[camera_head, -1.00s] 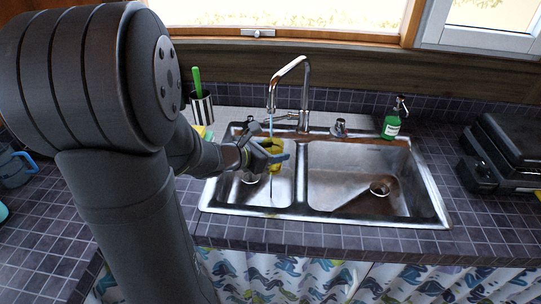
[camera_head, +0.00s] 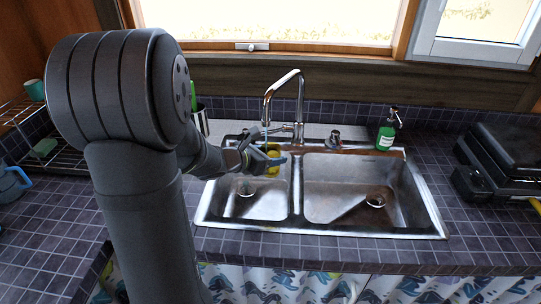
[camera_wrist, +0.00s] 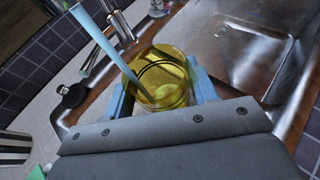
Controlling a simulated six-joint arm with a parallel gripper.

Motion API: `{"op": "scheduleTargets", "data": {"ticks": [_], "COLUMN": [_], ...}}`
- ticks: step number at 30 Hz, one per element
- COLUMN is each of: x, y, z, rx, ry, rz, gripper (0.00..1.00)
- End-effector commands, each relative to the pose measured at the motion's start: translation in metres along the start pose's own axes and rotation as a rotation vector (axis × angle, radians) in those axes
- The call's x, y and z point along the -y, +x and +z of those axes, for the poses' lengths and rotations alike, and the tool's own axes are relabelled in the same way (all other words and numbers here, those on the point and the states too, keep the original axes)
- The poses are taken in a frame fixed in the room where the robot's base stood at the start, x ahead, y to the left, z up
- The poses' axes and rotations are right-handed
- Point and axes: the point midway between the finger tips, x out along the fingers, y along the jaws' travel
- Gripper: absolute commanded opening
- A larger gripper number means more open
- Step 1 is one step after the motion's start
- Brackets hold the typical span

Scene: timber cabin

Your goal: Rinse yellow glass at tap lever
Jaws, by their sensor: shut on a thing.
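My gripper (camera_head: 275,161) is shut on the yellow glass (camera_head: 273,155) over the back of the left sink basin. In the wrist view the glass (camera_wrist: 163,72) is clear yellow, with its round mouth facing the camera and blue fingers on both sides. The chrome tap (camera_head: 300,95) arches above it. A pale blue water stream (camera_wrist: 92,35) runs down to the glass and appears to enter its mouth. A dark tap handle (camera_wrist: 72,96) shows left of the glass in the wrist view. My arm and fingers partly hide the glass in the head view.
The steel double sink (camera_head: 345,200) has an empty right basin. A green soap bottle (camera_head: 386,135) stands behind it at the right. A black case (camera_head: 490,160) is on the right counter. A striped cup (camera_head: 201,120) is partly hidden behind my arm. A dish rack (camera_head: 45,150) stands at far left.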

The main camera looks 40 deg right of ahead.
Motion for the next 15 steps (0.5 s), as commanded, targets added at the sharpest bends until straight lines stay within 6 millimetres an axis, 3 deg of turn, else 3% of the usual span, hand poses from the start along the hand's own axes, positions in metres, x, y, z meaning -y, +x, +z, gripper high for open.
{"op": "scheduleTargets", "data": {"ticks": [15], "x": [0.0057], "y": [0.0039], "z": [0.0018], "rx": [0.0], "ry": [0.001], "rz": [-0.002], "gripper": [0.26]}}
